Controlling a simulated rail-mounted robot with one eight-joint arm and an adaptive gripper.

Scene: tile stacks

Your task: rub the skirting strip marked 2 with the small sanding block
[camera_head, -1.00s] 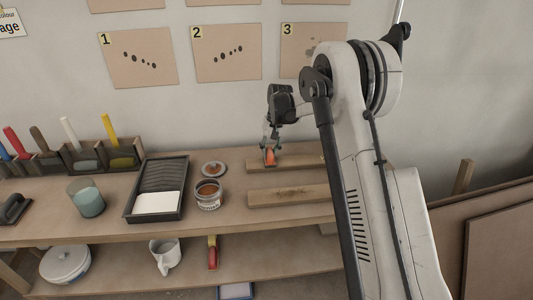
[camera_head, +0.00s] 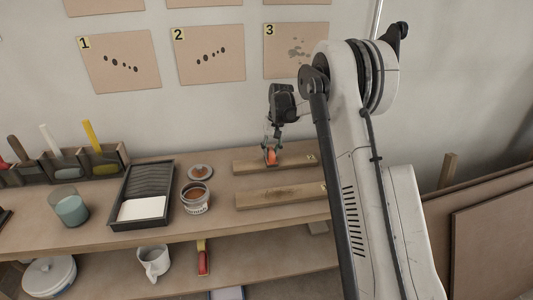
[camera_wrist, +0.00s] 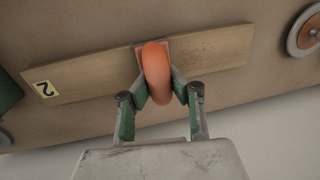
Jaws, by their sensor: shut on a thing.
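The skirting strip marked 2 (camera_wrist: 95,80) lies flat on the bench top. It is the rear strip (camera_head: 245,167) in the head view, with its label at the right end. My gripper (camera_head: 271,150) is shut on the small sanding block (camera_wrist: 156,72), which has a rounded orange grip. In the wrist view, my gripper (camera_wrist: 157,92) points down over the strip. The block is at about mid-length on it and appears to touch its face. The block (camera_head: 271,157) looks small in the head view, and its underside is hidden.
A second strip (camera_head: 275,196) with smudges lies in front. To the left are an open tin (camera_head: 195,198), its lid (camera_head: 200,171), a paint tray (camera_head: 168,184) and a glass jar (camera_head: 71,209). Numbered cards (camera_head: 211,54) hang on the wall behind. Bare bench separates the two strips.

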